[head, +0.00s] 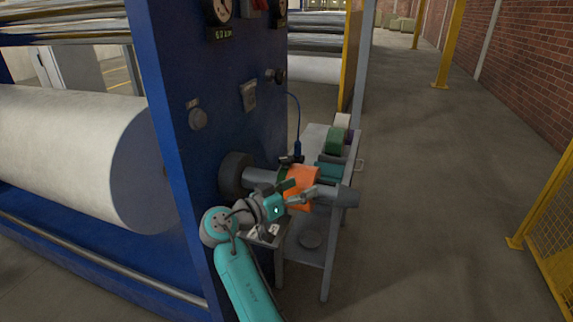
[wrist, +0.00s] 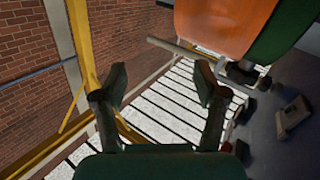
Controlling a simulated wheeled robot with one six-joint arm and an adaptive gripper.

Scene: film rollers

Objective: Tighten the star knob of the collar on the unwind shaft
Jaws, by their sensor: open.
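The grey unwind shaft (head: 345,196) sticks out to the right from the blue machine frame. An orange cylindrical piece (head: 300,176) sits around it, with green beside it. In the wrist view the orange surface (wrist: 225,22) and the green one (wrist: 290,32) fill the upper right. A small dark and grey fitting (wrist: 240,73) shows just below them; I cannot tell whether it is the star knob. My gripper (head: 300,190) is in front of the orange piece and partly covers it. In the wrist view my gripper (wrist: 160,85) has its fingers wide apart, with nothing between them.
A grey cart (head: 325,255) stands under and behind the shaft, with a green roll (head: 337,139) on it. The blue frame (head: 185,120) and a large white roll (head: 70,150) are on the left. Yellow fencing (head: 545,220) is at right; the floor between is clear.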

